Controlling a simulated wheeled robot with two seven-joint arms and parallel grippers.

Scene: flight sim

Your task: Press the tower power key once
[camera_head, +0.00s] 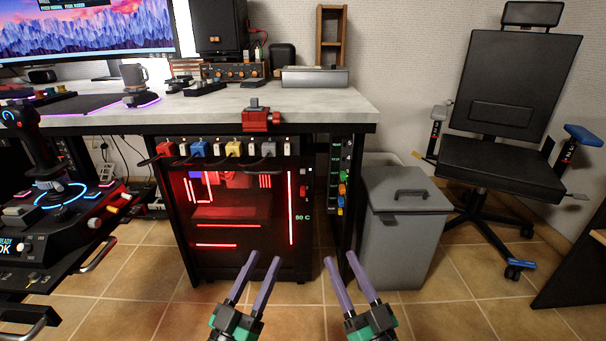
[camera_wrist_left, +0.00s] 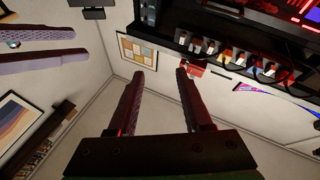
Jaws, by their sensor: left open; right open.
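The computer tower (camera_head: 240,240) stands under the desk, its dark front lit by red strips, with a green "80 C" readout at right. Small keys sit at the tower's upper right front edge: a pale one (camera_head: 303,171) and a red one (camera_head: 303,190). I cannot tell which is the power key. My left gripper (camera_head: 265,257) is open and empty, low in front of the tower. My right gripper (camera_head: 339,257) is open and empty, right of the tower. In the left wrist view my left fingers (camera_wrist_left: 159,74) are apart with nothing between them.
A power strip with coloured plugs (camera_head: 232,150) runs above the tower under the desk edge (camera_head: 190,120). A grey bin (camera_head: 405,230) stands right of the tower. A flight-stick console (camera_head: 55,205) is at left, an office chair (camera_head: 510,130) at right. Tiled floor in front is clear.

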